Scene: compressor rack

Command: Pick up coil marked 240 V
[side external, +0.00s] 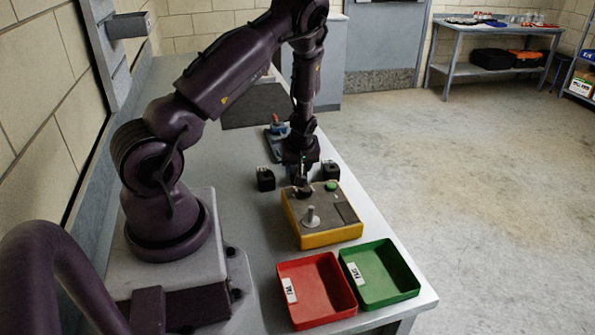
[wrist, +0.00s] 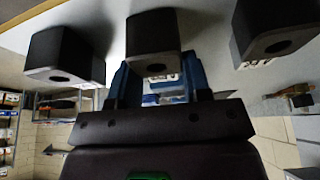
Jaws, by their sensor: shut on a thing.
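Three black block-shaped coils show in the wrist view: a left one (wrist: 62,52), a middle one (wrist: 152,35) and a right one (wrist: 272,30), each with a round hole in the near face. My gripper (wrist: 157,78) has its blue fingers on either side of the middle coil and is shut on it. In the side view my gripper (side external: 301,174) points down between two black coils (side external: 265,179) (side external: 330,170); the held coil is hard to make out there.
A yellow box (side external: 325,232) with a metal post and green button stands close in front of my gripper. A red tray (side external: 316,290) and a green tray (side external: 380,274) sit at the bench's near end. A blue-grey object (side external: 276,140) stands behind my gripper.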

